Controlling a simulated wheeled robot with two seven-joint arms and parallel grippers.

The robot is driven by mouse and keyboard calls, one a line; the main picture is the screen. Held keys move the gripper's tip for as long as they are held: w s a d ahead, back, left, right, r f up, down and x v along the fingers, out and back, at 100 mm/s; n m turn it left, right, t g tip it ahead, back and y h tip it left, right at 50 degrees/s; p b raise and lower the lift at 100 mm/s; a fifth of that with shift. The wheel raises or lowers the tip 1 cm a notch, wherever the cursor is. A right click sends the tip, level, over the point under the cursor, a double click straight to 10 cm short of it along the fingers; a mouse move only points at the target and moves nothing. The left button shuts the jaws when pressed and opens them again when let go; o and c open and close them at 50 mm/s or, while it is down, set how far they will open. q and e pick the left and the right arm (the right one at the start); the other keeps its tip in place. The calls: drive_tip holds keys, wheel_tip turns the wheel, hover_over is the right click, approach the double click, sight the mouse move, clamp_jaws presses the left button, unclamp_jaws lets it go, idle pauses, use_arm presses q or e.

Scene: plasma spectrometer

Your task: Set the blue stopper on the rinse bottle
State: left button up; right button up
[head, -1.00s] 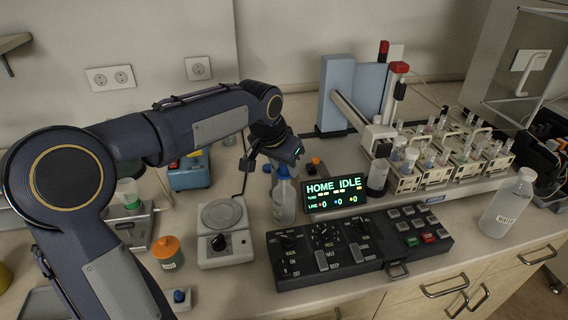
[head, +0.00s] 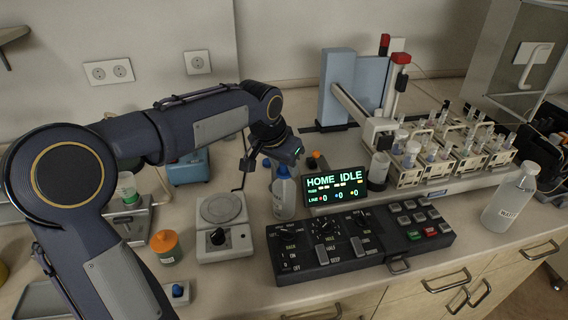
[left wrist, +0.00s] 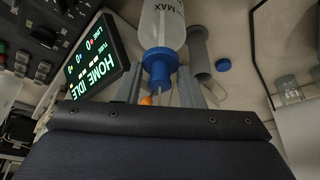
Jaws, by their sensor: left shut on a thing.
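The rinse bottle (head: 284,198), a translucent bottle marked MAX, stands upright left of the lit display. It also shows in the left wrist view (left wrist: 162,22). My left gripper (head: 280,162) points down over its top. In the left wrist view its two grey fingers (left wrist: 160,88) are shut on the blue stopper (left wrist: 160,63). The stopper lines up with the bottle's neck and appears to meet it; I cannot tell whether it is fully seated. The blue top also shows in the head view (head: 281,172). My right gripper is out of view.
The HOME IDLE display (head: 336,188) is close on the bottle's right, a black control panel (head: 345,242) in front. A hotplate-like device (head: 223,225) stands left. A water bottle (head: 510,198) stands far right.

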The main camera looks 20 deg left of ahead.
use_arm(q)
drive_tip(key=o, duration=1.1)
drive_tip(key=shift+c, duration=0.2)
drive_tip(key=v, duration=0.8)
drive_tip(key=shift+a, duration=0.15)
drive_tip(key=s+d+f+n+h, duration=0.1)
drive_tip(key=s+f, duration=0.3)
drive_tip(key=s, duration=0.4)
drive_tip(key=s+d+f+n+h, duration=0.1)
drive_tip(key=s+f, duration=0.3)
drive_tip(key=s, duration=0.4)
drive_tip(key=s+d+f+n+t+h, duration=0.1)
drive_tip(key=s+d+f, duration=0.2)
drive_tip(key=s, duration=0.5)
drive_tip(key=shift+s+f+n, duration=0.35)
drive_tip(key=shift+f+n, duration=0.05)
drive_tip(key=shift+f, duration=0.45)
